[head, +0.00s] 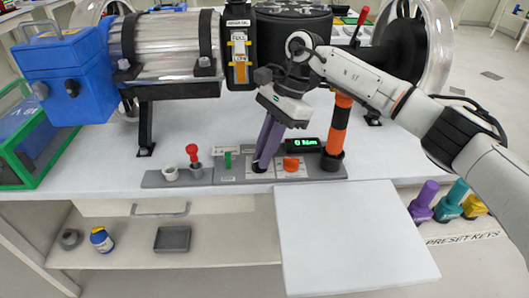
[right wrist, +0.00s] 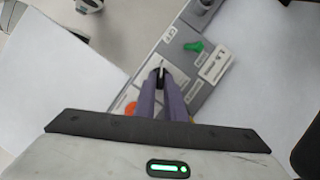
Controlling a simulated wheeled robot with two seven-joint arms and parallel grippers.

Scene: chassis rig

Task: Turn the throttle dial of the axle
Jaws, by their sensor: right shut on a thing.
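A grey control panel (head: 203,177) lies along the front edge of the white bench. My right gripper (head: 260,163) reaches down to it with long purple fingers. In the right wrist view the fingertips (right wrist: 160,76) are closed on a small dark dial (right wrist: 159,71), which stands on a pale plate of the panel. The dial is mostly hidden by the fingers in the head view, and its label cannot be read. An orange knob (head: 291,163) sits just right of the fingers. My left gripper is not in view.
A green switch (head: 228,158) and a red-topped lever (head: 193,153) stand left of the fingers. A lit green display (head: 306,143) and an orange-and-black post (head: 335,130) stand on the right. A white board (head: 350,240) juts out in front.

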